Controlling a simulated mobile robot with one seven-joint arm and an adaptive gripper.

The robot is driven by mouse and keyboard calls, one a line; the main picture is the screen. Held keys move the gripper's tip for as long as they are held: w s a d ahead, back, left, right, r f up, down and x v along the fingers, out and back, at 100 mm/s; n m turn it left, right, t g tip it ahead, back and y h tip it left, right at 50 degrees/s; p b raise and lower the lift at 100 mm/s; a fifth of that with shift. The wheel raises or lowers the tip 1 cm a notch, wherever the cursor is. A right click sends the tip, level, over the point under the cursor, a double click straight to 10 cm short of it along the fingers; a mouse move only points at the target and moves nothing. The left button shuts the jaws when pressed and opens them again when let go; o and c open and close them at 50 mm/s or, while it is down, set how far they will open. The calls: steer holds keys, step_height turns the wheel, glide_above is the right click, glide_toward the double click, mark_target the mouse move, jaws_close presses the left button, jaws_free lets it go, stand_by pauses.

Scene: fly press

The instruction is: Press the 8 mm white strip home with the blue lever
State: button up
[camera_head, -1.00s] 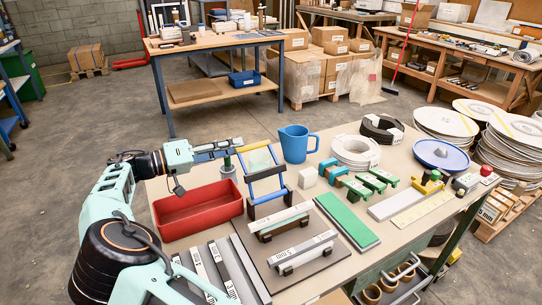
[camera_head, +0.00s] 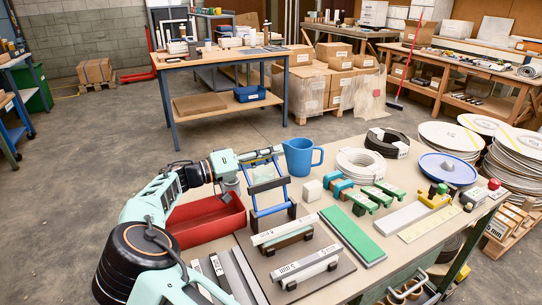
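A blue frame (camera_head: 257,202) with dark cross bars stands near the middle of the table; I cannot tell which part is the lever. My gripper (camera_head: 270,154) is at the top of this frame, over its upper bar. Whether it touches the bar, and whether its fingers are open, is too small to tell. In front of the frame, a pale strip (camera_head: 284,229) and a grey-white strip (camera_head: 306,264) rest in dark holders on a dark plate (camera_head: 335,270). The labels on both are too small to read surely. More strips (camera_head: 228,279) lie at the front left.
A red tray (camera_head: 215,226) is left of the frame, under my arm. A blue jug (camera_head: 299,158) stands behind right. A green strip (camera_head: 352,236), green clamps (camera_head: 378,194) and a cable coil (camera_head: 361,165) lie to the right. A blue plate (camera_head: 447,168) is farther right.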

steer(key=shift+d, duration=0.1)
jaws_close()
steer(key=shift+s, duration=0.1)
stand_by(0.5)
